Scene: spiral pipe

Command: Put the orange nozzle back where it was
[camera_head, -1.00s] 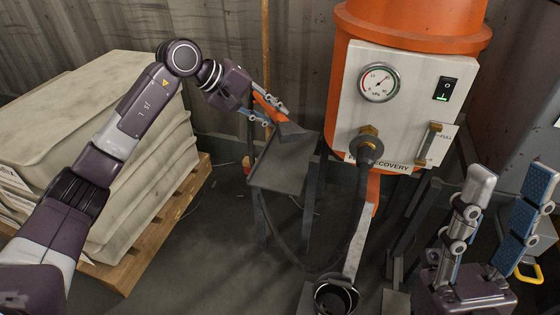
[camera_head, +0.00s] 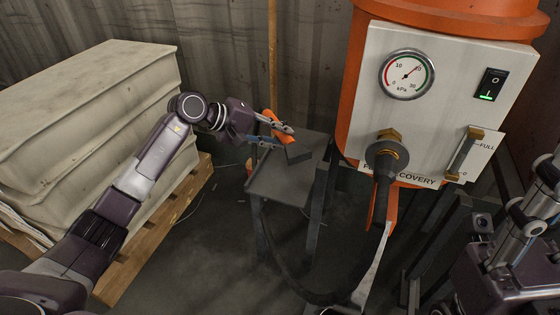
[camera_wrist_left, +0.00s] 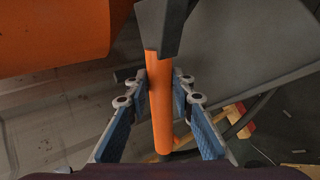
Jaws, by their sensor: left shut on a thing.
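The orange nozzle has an orange tube (camera_head: 277,121) and a dark grey flared head (camera_head: 298,153). My left gripper (camera_head: 281,137) is shut on its orange tube, at the back left of the grey metal stand (camera_head: 272,187). The dark head is at or just above the stand top; I cannot tell whether they touch. In the left wrist view the tube (camera_wrist_left: 161,110) runs between the two blue-padded fingers (camera_wrist_left: 165,82), with the dark head (camera_wrist_left: 165,28) beyond them. My right gripper (camera_head: 535,205) is at the right edge, partly cut off.
An orange machine (camera_head: 362,80) with a white gauge panel (camera_head: 450,80) stands right of the stand. A black hose (camera_head: 383,205) hangs from its fitting. Covered slabs (camera_head: 90,120) on a wooden pallet (camera_head: 165,225) lie left. A corrugated wall is behind.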

